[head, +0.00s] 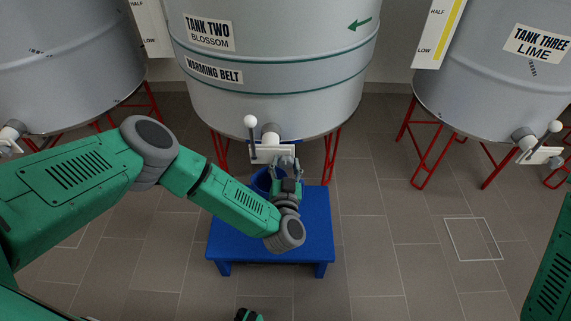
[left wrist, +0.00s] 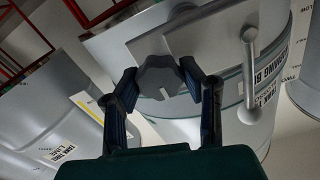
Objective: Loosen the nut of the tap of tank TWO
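Tank TWO (head: 275,100) stands in the middle of the head view. Its tap (head: 271,132) sticks out low at the front, with a pale body and a lever (head: 251,122) ending in a white ball. In the left wrist view the nut (left wrist: 160,78) is a dark grey, lobed knob below the tap's flat pale body (left wrist: 215,36). My left gripper (head: 286,162) is just under the tap. In the left wrist view its fingers (left wrist: 158,72) stand apart on either side of the nut, with a slight gap at the left finger.
A blue bucket (head: 261,182) stands on a blue stool (head: 235,240) below the tap, partly hidden by my left arm. Tank THREE (head: 500,90) is at right and another tank (head: 65,75) at left, both on red legs. Tiled floor (head: 400,270) is clear to the stool's right.

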